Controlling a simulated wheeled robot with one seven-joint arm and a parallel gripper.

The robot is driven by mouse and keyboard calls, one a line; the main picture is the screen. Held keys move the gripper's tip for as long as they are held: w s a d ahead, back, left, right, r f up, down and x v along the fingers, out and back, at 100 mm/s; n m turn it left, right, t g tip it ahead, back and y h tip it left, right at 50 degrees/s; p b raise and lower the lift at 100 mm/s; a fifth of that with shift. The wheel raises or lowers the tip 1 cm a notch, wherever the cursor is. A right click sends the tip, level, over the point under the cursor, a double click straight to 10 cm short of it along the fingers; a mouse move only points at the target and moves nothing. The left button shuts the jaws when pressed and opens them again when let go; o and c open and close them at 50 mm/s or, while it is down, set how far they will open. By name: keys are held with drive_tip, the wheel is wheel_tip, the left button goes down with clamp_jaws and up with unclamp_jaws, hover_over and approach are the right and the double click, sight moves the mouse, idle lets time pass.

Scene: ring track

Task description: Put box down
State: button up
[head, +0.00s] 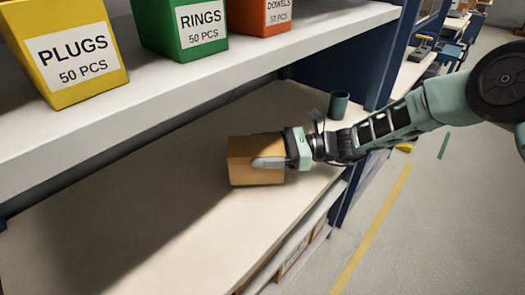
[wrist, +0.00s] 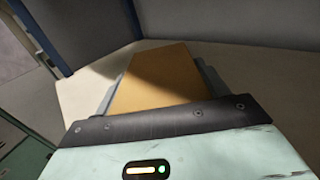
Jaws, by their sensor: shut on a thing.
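A brown cardboard box (head: 252,174) is at the middle of the beige lower shelf (head: 150,215) in the head view. My gripper (head: 270,160) reaches in from the right and is shut on the box, with one finger visible along its side. In the wrist view the box (wrist: 160,78) fills the space between the two grey fingers (wrist: 158,85). The box looks level and very close to the shelf surface. I cannot tell whether its underside touches the shelf.
A dark green cup (head: 339,105) stands on the shelf behind my gripper. An upper shelf (head: 190,75) overhangs, with yellow (head: 70,50), green (head: 182,25) and orange (head: 270,15) bins. A blue post (head: 385,60) stands at the right. The shelf left of the box is clear.

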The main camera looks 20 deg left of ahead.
drive_tip(key=shift+f, duration=0.55)
drive_tip(key=shift+f, duration=0.15)
drive_tip(key=o, duration=1.3)
drive_tip(key=shift+c, duration=0.2)
drive_tip(key=b+v, duration=0.3)
drive_tip(key=v, duration=0.9)
